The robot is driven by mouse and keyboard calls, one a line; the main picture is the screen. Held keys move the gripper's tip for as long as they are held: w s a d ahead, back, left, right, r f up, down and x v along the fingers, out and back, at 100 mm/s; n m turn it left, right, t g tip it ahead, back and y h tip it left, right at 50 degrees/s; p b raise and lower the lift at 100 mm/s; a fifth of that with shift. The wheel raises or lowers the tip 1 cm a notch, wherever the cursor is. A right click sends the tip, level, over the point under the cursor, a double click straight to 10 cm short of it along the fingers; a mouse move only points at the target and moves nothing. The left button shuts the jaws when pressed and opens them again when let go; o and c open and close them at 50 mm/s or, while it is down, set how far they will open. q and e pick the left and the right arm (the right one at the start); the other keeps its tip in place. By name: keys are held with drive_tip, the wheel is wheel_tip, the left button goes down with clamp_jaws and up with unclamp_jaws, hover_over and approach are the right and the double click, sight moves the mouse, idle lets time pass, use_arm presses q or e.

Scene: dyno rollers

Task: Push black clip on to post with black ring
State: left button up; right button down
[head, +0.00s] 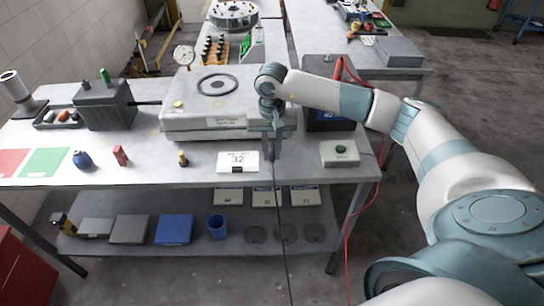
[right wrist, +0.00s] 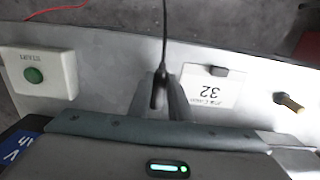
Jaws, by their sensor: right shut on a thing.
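My right gripper (head: 272,152) is over the front edge of the bench, just right of a white card marked 32. In the right wrist view my right gripper (right wrist: 160,100) is shut on the black clip (right wrist: 157,97), whose black cable runs away upward. In the head view the clip is mostly hidden between the fingers, and its cable (head: 281,215) hangs down past the bench edge. A small brass post with a dark ring (head: 183,158) stands on the bench left of the card. It also shows at the right in the right wrist view (right wrist: 290,103), apart from the clip. My left gripper is out of view.
The card (head: 238,160) lies between gripper and post. A grey machine (head: 180,122) stands behind. A green START button box (head: 340,153) is at right. A dark box (head: 325,122) with a red clip (head: 338,72) and red cable stands behind it. A red block (head: 120,156) is farther left.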

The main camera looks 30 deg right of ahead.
sight(272, 154)
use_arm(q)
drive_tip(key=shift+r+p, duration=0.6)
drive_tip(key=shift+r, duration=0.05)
use_arm(e)
drive_tip(key=shift+r, duration=2.25)
